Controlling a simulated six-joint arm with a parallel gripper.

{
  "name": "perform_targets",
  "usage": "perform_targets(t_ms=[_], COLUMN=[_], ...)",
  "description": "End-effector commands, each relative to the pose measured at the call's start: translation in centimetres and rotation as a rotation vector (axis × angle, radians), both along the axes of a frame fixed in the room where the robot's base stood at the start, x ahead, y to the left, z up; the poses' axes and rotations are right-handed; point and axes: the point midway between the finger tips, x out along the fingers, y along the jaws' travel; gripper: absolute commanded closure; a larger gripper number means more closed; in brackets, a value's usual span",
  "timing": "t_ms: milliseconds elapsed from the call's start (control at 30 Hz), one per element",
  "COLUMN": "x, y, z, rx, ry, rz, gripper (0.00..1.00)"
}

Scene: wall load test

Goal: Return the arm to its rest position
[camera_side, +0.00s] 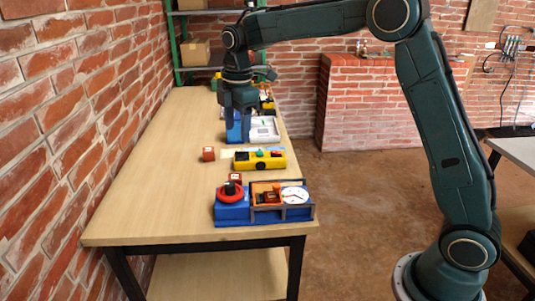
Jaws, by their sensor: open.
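My gripper (238,108) points down over the far half of the wooden table (160,190). It is at or just above a blue block-like object (236,130), which stands beside a white device (264,130). The fingers overlap the blue object in this view, so I cannot tell whether they touch it. My gripper is open. My arm reaches from its base at the lower right, up and over to the left.
A blue panel (232,214) with a red knob and a dial stands near the table's front edge. A brick wall (60,110) runs along the left. The table's left side is clear.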

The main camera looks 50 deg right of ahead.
Motion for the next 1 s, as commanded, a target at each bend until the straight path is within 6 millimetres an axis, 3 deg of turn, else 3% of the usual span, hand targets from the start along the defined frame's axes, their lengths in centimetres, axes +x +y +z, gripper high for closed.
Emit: perform_targets(t_ms=[200, 500, 1000], x=[-4.3, -10.5, -21.4], y=[-0.2, -0.5, -0.9], z=[3.5, 6.6, 8.1], rx=[0.018, 0.06, 0.17], ry=[-0.059, -0.132, -0.245], rz=[-0.177, -0.422, -0.823], gripper=[0.48, 0.48, 0.48])
